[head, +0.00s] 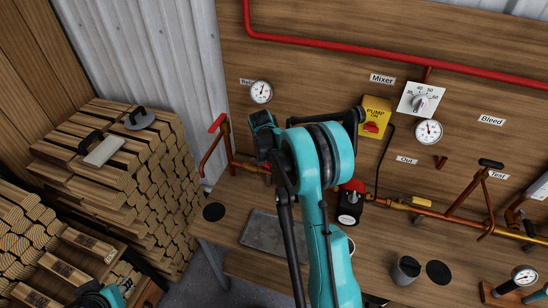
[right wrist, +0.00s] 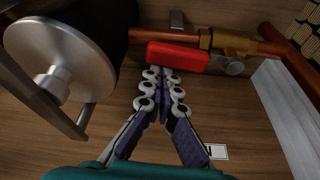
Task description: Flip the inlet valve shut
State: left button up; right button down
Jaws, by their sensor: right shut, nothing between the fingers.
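In the right wrist view, a red lever handle (right wrist: 178,57) lies roughly along a copper pipe (right wrist: 268,48) with a brass fitting (right wrist: 230,42). No readable label marks it as the inlet valve. My right gripper (right wrist: 160,75) is shut and empty. Its fingertips are just below the red lever, very close to it; I cannot tell if they touch. In the head view my right arm covers its own fingers and this stretch of pipe.
The head view shows a red-handled valve (head: 217,122), the pump switch (head: 374,117), gauges (head: 261,92), a tray (head: 262,237), a dark cup (head: 405,270) and stacked wood (head: 150,165).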

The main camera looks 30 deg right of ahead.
aim_at(271, 166)
jog(key=a+m, duration=0.1)
jog(key=s+m, duration=0.1)
jog(key=a+m+g, duration=0.1)
jog(key=m, duration=0.1)
jog(key=shift+s+a+h, duration=0.3)
jog(key=shift+s+a, duration=0.05)
jog(key=a+m+g+b, duration=0.1)
jog(key=a+m, duration=0.2)
jog(key=a, duration=0.5)
jog(key=shift+w+a+m, duration=0.3)
jog(key=shift+w+a, duration=0.1)
jog(key=shift+w, duration=0.05)
jog(key=shift+w+a, duration=0.1)
jog(key=shift+a, duration=0.05)
dwell(0.4)
